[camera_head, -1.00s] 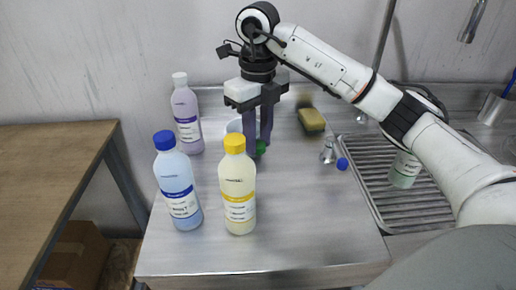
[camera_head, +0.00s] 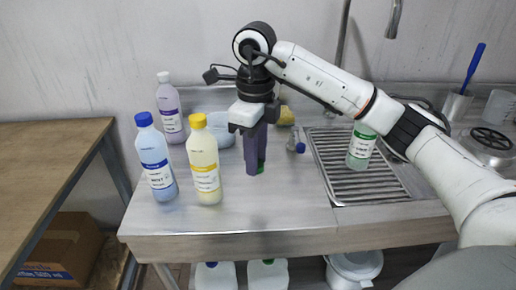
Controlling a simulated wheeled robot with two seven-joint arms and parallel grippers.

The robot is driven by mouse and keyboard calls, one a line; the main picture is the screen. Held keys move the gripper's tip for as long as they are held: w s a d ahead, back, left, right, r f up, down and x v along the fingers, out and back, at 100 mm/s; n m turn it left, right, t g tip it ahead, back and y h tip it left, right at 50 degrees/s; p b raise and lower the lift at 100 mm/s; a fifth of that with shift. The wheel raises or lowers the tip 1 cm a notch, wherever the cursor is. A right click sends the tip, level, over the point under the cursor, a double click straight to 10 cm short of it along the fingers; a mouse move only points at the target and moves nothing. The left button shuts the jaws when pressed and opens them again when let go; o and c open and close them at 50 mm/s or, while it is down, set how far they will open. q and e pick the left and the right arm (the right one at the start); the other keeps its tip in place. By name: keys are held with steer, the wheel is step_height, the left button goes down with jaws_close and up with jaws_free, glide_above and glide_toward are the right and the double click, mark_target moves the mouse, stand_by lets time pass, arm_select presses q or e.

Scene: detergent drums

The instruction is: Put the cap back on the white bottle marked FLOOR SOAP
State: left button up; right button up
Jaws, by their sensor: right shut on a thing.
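My right gripper (camera_head: 256,168) points down above the steel counter, shut on a small green cap (camera_head: 261,167) that is mostly hidden by the fingers. A white bottle with a green label (camera_head: 362,147) stands upright on the ribbed drainboard, right of the gripper and apart from it. Its label is too small to read, and its top is partly hidden behind my right arm. My left gripper is not in view.
Blue (camera_head: 155,160), yellow-capped (camera_head: 204,164) and lilac (camera_head: 170,110) bottles stand left of the gripper. A pale bowl (camera_head: 222,130), a sponge (camera_head: 286,116) and a small blue-capped flask (camera_head: 297,143) are behind. The front counter (camera_head: 270,208) is clear.

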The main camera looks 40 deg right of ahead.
steer(key=shift+s+a+f+n, duration=0.2)
steer(key=shift+s+n, duration=0.1)
steer(key=shift+n, duration=0.25)
steer(key=shift+s+a+f+n, duration=0.1)
steer(key=shift+s+a+n, duration=0.15)
steer(key=shift+n, duration=0.3)
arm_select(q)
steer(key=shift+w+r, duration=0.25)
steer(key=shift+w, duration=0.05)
arm_select(e)
steer(key=s+a+f+n, duration=0.2)
steer(key=s+n, duration=0.3)
steer(key=n, duration=0.8)
steer(key=s+a+f+n, duration=0.3)
steer(key=s+a+n, duration=0.2)
steer(key=n, duration=0.9)
steer(key=shift+s+a+f+n, duration=0.15)
steer(key=shift+a+n, duration=0.1)
steer(key=shift+n, duration=0.05)
